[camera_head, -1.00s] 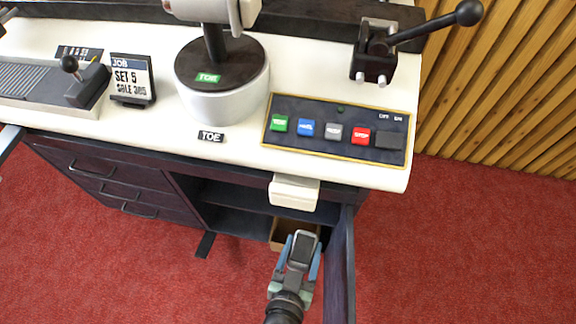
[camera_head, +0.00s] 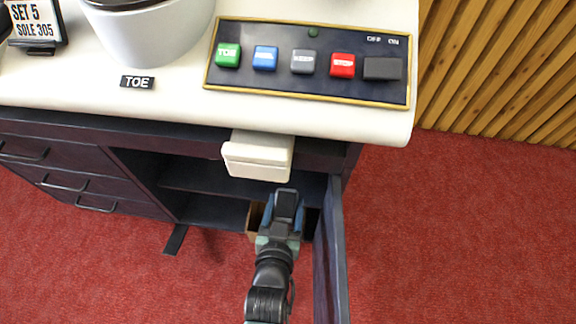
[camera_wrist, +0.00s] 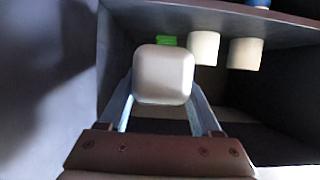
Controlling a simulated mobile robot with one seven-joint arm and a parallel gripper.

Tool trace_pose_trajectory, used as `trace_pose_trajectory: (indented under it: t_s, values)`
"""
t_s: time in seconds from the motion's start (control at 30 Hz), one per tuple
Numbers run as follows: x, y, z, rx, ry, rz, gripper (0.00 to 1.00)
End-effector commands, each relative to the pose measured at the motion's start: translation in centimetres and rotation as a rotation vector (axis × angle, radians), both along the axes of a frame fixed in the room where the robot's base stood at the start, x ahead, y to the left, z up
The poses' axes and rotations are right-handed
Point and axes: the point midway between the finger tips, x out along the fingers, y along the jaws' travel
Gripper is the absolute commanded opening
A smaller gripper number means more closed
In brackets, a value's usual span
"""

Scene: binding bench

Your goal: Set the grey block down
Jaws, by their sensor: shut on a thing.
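My gripper (camera_head: 284,222) is shut on the grey block (camera_head: 287,204), at the open cabinet compartment under the bench. In the wrist view the block (camera_wrist: 163,75) looks pale grey with rounded corners and sits between the two fingers of my gripper (camera_wrist: 163,92). The cabinet interior surrounds it there. Whether the block's underside touches anything is hidden.
The cabinet door (camera_head: 329,255) stands open just right of my gripper. A brown box (camera_head: 256,216) is partly hidden behind it. The wrist view shows two cream cylinders (camera_wrist: 204,48) (camera_wrist: 245,53) and a green thing (camera_wrist: 167,40) beyond the block, under a shelf (camera_wrist: 225,18).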

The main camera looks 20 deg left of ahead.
Motion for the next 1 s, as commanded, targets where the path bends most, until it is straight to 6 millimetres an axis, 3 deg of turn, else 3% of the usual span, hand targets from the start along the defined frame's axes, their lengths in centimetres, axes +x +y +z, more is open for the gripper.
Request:
trace_pose_trajectory:
  t_s: [0.03, 0.2, 0.5, 0.6, 0.87, 1.0]
  values:
    - [1.6, 0.5, -0.2, 0.003, -0.009, 0.001, 0.0]
    - [5.7, 1.7, -0.2, 0.002, -0.007, 0.001, 0.0]
    - [12.0, 3.5, -0.2, 0.002, -0.005, 0.0, 0.0]
    - [11.8, 3.4, -1.7, 0.0, 0.002, 0.0, 0.0]
    - [11.8, 3.4, -3.1, 0.001, 0.0, 0.0, 0.0]
    - [11.8, 3.4, -5.5, 0.001, 0.0, 0.0, 0.0]
